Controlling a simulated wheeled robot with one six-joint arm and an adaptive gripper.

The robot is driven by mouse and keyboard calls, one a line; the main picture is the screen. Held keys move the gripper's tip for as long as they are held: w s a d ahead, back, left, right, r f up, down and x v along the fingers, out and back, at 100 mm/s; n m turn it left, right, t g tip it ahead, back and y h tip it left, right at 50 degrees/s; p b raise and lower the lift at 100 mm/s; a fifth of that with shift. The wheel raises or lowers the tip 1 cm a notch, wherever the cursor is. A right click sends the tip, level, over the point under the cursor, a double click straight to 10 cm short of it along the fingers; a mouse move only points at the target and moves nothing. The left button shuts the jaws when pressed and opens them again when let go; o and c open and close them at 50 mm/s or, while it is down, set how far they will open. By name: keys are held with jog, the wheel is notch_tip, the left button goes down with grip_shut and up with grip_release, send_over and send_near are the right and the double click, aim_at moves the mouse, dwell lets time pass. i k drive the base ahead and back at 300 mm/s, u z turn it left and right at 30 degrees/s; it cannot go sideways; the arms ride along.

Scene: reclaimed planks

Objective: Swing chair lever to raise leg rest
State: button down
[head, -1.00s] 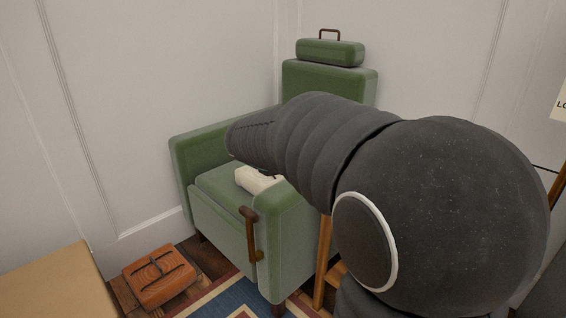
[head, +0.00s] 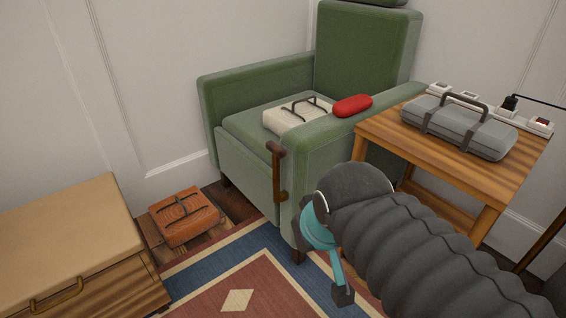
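The green armchair (head: 365,62) stands in the corner. Its brown lever (head: 278,178) is upright on the front end of the nearer armrest, with a knob at the top. The leg rest, the green front panel (head: 243,175), hangs down flat below the seat. My gripper (head: 343,294) is low over the rug, in front of the chair and to the right of and below the lever, apart from it. A teal part and one dark fingertip show; the rest is hidden behind my arm, so its opening cannot be told.
A wooden side table (head: 400,145) with a grey case (head: 455,125) stands right. The patterned rug (head: 215,265) is clear in front.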

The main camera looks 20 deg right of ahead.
aim_at(278, 153)
jog(key=z, duration=1.8)
jog(key=k, duration=0.55)
jog(key=u, duration=1.25)
